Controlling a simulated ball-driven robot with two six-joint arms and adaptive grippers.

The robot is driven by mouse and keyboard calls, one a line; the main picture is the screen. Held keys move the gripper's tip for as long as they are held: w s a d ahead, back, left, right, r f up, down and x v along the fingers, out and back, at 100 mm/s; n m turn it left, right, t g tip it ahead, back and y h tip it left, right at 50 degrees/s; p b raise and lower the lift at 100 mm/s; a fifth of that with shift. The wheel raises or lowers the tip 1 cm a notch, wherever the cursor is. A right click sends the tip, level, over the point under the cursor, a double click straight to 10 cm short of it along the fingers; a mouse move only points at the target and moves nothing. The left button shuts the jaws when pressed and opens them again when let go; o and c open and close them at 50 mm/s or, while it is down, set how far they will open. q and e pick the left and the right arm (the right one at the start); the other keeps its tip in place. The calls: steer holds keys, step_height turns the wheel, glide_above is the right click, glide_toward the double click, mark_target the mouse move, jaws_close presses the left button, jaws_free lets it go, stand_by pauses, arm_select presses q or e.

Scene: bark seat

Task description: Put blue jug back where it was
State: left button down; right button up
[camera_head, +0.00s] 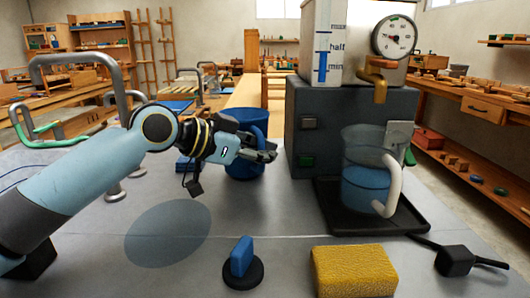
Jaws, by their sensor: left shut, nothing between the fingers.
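A blue jug (246,117) stands upright on the grey table (290,222), left of a dark machine (330,108). My left gripper (268,153) reaches in from the left, in front of the jug, and hides part of its middle. The gripper is shut and empty, with its fingertips near the jug's right side. I cannot tell whether they touch it. A clear jug (366,150) holding blue liquid, with a pale handle, stands on a black tray (412,222) before the machine. My right gripper is not in view.
A yellow sponge (354,270) and a blue-handled black disc (242,262) lie at the front. A black box with a cable (455,261) is at the right front. Grey metal rails (113,100) stand at the left. The middle of the table is clear.

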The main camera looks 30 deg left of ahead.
arm_select(q)
steer(key=shift+f+b, duration=0.3)
steer(key=shift+f, duration=0.15)
steer(key=c, duration=1.4)
jaws_free()
steer(key=shift+s+a, duration=0.1)
steer(key=shift+s, duration=0.05)
steer(key=v, duration=0.7)
steer(key=shift+s, duration=0.1)
